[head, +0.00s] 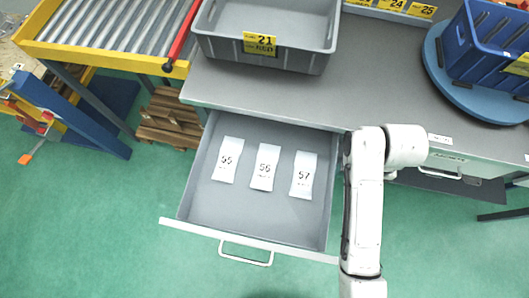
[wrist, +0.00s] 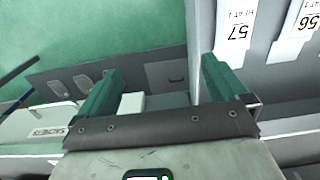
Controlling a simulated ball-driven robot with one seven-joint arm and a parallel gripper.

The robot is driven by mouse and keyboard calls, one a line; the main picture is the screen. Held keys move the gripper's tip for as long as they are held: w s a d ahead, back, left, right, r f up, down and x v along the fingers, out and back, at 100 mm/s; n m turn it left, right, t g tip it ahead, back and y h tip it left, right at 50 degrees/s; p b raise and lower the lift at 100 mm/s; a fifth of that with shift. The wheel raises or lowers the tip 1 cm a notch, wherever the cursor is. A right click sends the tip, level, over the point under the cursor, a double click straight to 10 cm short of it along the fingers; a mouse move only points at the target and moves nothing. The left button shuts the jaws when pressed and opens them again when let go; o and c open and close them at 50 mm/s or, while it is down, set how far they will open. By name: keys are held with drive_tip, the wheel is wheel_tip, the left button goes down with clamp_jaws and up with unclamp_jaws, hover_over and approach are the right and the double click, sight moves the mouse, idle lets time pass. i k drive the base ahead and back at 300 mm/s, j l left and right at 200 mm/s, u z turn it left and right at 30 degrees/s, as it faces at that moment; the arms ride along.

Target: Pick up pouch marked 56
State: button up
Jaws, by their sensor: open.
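The pouch marked 56 (head: 264,167) is a flat white packet lying in the open grey drawer (head: 208,206), between pouch 55 (head: 228,160) on its left and pouch 57 (head: 303,175) on its right. In the wrist view pouch 56 (wrist: 301,30) shows partly at the top right edge, with pouch 57 (wrist: 236,32) beside it. My gripper (wrist: 160,82) has its two green fingers wide apart with nothing between them. It is off to the side of the pouches. In the head view the gripper itself is hidden behind my arm, at the drawer's right side.
The drawer is pulled out from a grey bench (head: 358,97), its white front and handle (head: 246,252) toward the green floor. A grey bin (head: 266,62) marked 21 stands above on the bench. A blue bin (head: 488,45) sits on a round blue stand at right. A roller conveyor (head: 115,25) is at left.

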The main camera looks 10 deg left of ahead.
sight(268, 154)
drive_tip(key=j, duration=1.25)
